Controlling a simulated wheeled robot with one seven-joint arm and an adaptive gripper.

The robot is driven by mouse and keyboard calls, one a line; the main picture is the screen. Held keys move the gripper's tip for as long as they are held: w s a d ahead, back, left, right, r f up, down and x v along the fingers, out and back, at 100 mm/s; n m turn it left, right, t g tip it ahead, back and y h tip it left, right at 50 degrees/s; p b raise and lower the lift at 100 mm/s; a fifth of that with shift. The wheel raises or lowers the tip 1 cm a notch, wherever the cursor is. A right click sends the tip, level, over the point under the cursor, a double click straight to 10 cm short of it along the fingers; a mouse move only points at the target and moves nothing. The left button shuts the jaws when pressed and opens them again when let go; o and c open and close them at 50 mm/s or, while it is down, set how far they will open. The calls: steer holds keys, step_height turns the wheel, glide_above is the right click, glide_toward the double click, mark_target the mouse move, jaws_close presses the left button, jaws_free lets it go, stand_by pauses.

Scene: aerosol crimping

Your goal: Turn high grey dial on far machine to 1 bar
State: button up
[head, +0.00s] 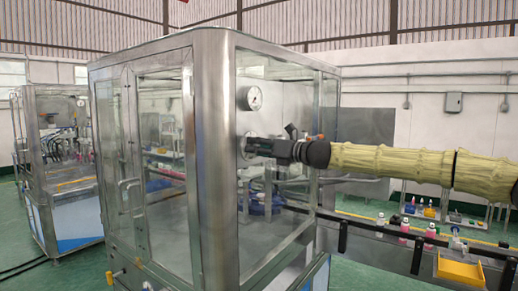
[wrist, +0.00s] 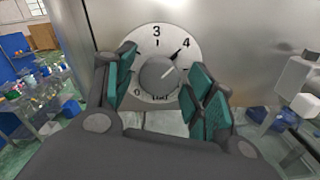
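The grey dial (wrist: 158,76) is a round knob on a white disc scale (wrist: 158,43); the readable marks include 0, 3 and 4. Its light line and a dark mark point to the upper right, close to the 4. The 1 is hidden behind the left finger. My gripper (wrist: 163,78) has its green-padded fingers on either side of the knob, with gaps showing between pads and knob; it is open. In the head view, my gripper (head: 250,146) reaches from the right to the steel-framed machine (head: 212,150) and covers most of the dial there.
A round white gauge (head: 253,98) sits on the machine just above my gripper. A dark rail (head: 385,233) runs along the right, with a yellow bin (head: 460,268) near it. Another glazed machine (head: 60,165) stands at the left. Green floor lies between the machines.

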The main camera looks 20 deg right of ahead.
steer(key=c, duration=0.7)
steer(key=shift+c, duration=0.2)
steer(key=shift+f+n+b, duration=0.1)
steer(key=shift+n+b, duration=0.2)
steer(key=shift+b, duration=0.1)
steer(key=shift+n+b, duration=10.7)
steer(key=shift+n, duration=2.2)
steer(key=shift+r, duration=0.2)
